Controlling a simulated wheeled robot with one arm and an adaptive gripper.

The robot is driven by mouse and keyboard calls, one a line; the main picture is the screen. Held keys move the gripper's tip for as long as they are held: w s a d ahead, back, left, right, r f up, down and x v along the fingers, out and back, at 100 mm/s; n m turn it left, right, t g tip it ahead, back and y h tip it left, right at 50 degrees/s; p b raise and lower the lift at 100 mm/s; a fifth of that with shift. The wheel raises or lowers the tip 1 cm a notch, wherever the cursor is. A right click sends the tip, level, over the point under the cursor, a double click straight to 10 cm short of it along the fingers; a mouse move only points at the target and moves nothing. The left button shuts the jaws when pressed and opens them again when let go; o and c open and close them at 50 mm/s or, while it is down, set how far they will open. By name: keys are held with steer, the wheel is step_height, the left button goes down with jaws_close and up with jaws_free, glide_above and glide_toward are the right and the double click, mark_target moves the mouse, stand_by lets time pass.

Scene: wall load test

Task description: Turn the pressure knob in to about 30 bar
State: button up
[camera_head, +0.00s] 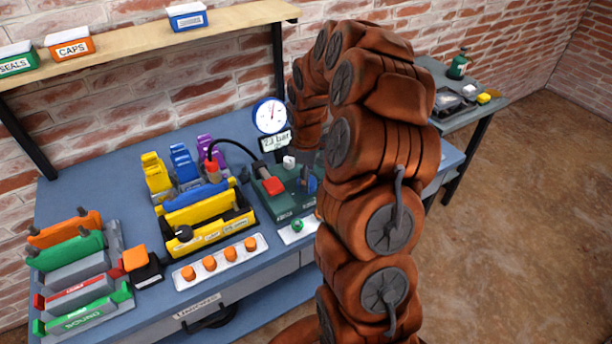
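A green pump unit (272,200) stands on the blue bench, with a red block (274,186) on its top. A blue knob (311,184) sits at its right side, partly covered by my arm; I cannot tell for sure that it is the pressure knob. A round white gauge (270,115) with a blue rim stands behind the unit. The display (275,141) under it seems to read 23 bar, but the small digits are unclear. My arm bends over and down towards the unit's right side. My gripper's fingers are hidden behind the arm.
A yellow fixture (205,229) with a black knob (183,233) stands left of the unit, joined by a black hose (238,146). A white strip with orange buttons (209,264) lies in front. Coloured holders fill the bench's left. A shelf (150,40) hangs above.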

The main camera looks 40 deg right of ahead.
steer(key=shift+f, duration=0.65)
steer(key=shift+c, duration=0.2)
steer(key=c, duration=1.1)
steer(key=shift+c, duration=0.2)
